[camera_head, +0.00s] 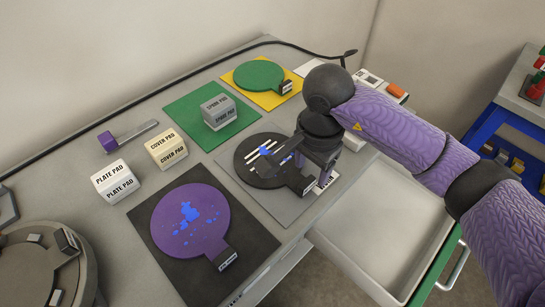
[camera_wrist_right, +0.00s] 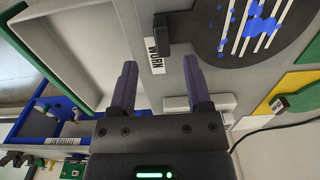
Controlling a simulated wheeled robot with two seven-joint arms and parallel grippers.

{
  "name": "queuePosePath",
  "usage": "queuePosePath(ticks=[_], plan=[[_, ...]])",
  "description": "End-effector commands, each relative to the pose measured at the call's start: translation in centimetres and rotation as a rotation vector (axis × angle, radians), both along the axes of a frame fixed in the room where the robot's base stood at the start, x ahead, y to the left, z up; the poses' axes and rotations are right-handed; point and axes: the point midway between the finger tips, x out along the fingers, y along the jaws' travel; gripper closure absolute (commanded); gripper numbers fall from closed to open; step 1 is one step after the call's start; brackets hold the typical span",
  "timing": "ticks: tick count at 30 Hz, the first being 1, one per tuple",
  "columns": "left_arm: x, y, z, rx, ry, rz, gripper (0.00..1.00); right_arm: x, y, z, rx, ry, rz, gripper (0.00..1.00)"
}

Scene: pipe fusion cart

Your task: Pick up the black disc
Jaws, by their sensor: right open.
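The black disc (camera_head: 255,172) lies on a grey mat (camera_head: 287,212) in the middle of the bench, with white stripes and blue spots on top. It also shows in the wrist view (camera_wrist_right: 290,30), at the upper right. Its short handle ends in a black block (camera_wrist_right: 161,36). My right gripper (camera_wrist_right: 160,72) is open and empty, with the block just past its fingertips, between their lines. In the head view the right gripper (camera_head: 302,165) hangs over the disc's handle side and hides part of it. I cannot tell whether it touches. My left gripper is not in view.
A purple disc (camera_head: 185,225) lies on a dark mat in front, and a green disc (camera_head: 255,74) on a yellow mat behind. Plate, cover and spare pad blocks (camera_head: 115,181) stand at left and back. An open empty drawer (camera_head: 385,215) juts out at right.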

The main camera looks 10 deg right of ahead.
Motion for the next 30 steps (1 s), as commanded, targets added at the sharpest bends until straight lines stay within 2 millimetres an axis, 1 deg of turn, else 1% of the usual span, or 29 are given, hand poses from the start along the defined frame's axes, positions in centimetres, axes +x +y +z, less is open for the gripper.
queuePosePath(ticks=[1,3,6,8,13,14,15,17,18,20,21,22,23,30], plan=[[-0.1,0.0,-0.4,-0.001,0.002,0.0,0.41,-0.1,0.2,-1.4,0.001,0.006,0.0,0.37],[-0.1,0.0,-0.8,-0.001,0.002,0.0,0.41,0.0,0.4,-2.9,0.002,0.007,-0.001,0.37],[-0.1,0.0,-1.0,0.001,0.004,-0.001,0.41,0.0,0.3,-4.2,0.003,0.004,-0.001,0.37],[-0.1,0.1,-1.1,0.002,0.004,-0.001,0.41,0.0,0.3,-4.5,0.002,0.003,-0.001,0.37],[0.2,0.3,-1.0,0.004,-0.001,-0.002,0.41,0.0,0.3,-4.5,0.002,0.001,-0.001,0.37],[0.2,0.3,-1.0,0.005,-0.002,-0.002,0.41,0.0,0.3,-4.4,0.002,0.001,-0.001,0.39],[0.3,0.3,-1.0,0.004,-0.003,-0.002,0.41,0.0,0.3,-4.4,0.002,0.001,-0.001,0.47],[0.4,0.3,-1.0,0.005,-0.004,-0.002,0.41,0.0,0.3,-4.4,0.002,0.001,-0.001,0.6],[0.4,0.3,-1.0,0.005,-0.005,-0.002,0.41,0.0,0.3,-4.4,0.002,0.001,-0.001,0.69],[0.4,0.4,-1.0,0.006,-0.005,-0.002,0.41,0.0,0.3,-4.4,0.002,0.001,-0.001,0.81],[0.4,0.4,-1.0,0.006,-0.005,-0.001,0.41,0.0,0.3,-4.4,0.002,0.001,-0.001,0.9],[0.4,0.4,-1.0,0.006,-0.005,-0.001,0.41,0.0,0.3,-4.4,0.002,0.001,-0.001,0.96],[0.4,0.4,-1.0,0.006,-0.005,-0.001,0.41,0.0,0.3,-4.4,0.002,0.001,-0.001,1.0],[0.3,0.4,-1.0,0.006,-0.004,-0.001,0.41,0.0,0.3,-4.4,0.002,0.002,-0.001,1.0]])
